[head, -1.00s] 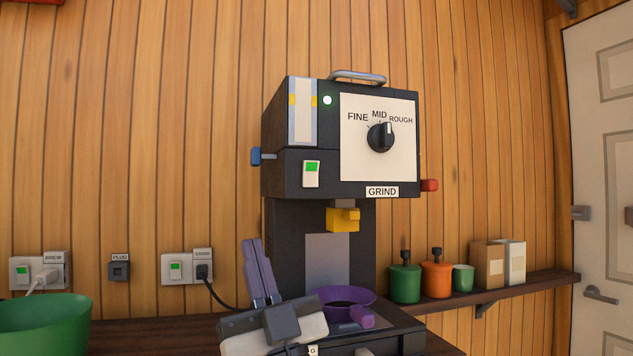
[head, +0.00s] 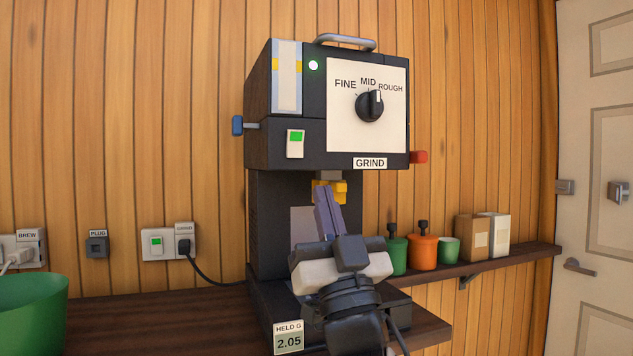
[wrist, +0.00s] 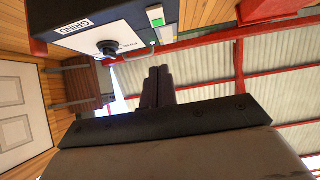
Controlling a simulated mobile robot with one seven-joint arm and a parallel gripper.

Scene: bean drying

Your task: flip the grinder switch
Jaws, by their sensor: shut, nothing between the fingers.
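The grinder (head: 258,155) is a dark machine with a GRIND label and a FINE/MID/ROUGH dial (head: 370,105). Its switch (head: 295,143) is a white rocker with a green upper part, on the front left. It also shows in the wrist view (wrist: 155,16). A small light (head: 313,65) above it glows. My gripper (head: 324,193) is shut and empty, its fingers pointing up. In the head view it appears in front of the yellow spout (head: 341,190), below and right of the switch. The gripper touches no switch that I can see.
A wall socket (head: 155,241) with a green-lit switch and black plug is at left. A blue knob (head: 237,125) and red knob (head: 418,157) stick out from the grinder's sides. A green bowl (head: 30,308) stands at left; canisters (head: 423,252) line the shelf at right.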

